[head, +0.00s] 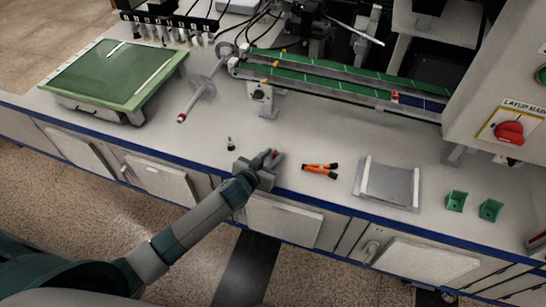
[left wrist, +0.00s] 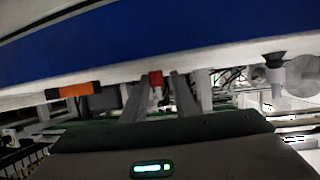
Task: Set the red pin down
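My left gripper (head: 271,157) is low over the front strip of the bench top, its fingers pointing away from me. A small red pin (head: 274,152) shows at the fingertips. In the left wrist view, which looks upside down, the red pin (left wrist: 156,78) appears between the two spread fingers (left wrist: 160,92). It is nearer one finger, with a gap beside it. Whether the pin touches the bench is hard to tell. My right gripper is not in view.
Orange-handled pliers (head: 320,170) lie right of the gripper, and a small black piece (head: 231,143) stands to its left. The blue bench edge (head: 330,205) is close.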

